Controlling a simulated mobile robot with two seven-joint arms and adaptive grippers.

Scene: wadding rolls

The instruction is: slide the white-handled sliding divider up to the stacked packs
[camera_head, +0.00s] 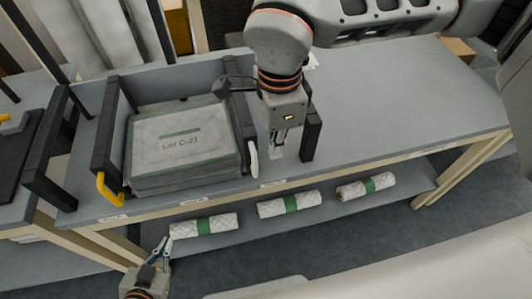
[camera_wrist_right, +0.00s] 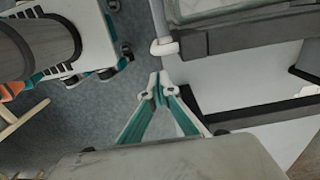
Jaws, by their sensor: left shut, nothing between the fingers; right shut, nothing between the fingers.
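The stacked packs (camera_head: 184,140), grey and quilted with a "Lot C-21" label, lie flat on the bench. The sliding divider (camera_head: 243,118) is a dark upright frame along their right side, with a white handle (camera_head: 253,161) at its front end. Its dark frame (camera_wrist_right: 250,39) and white handle (camera_wrist_right: 163,47) also show in the right wrist view. I cannot tell whether it touches the packs. My right gripper (camera_head: 277,150) is shut and empty just right of the handle; its fingertips (camera_wrist_right: 160,78) are close to the handle. My left gripper (camera_head: 161,250) is shut and empty below the bench's front edge.
A dark divider with a yellow handle (camera_head: 110,188) stands left of the packs. Another dark upright (camera_head: 312,135) stands right of my right gripper. Three white rolls with green bands (camera_head: 289,204) lie on the lower shelf. The bench top (camera_head: 400,110) is clear to the right.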

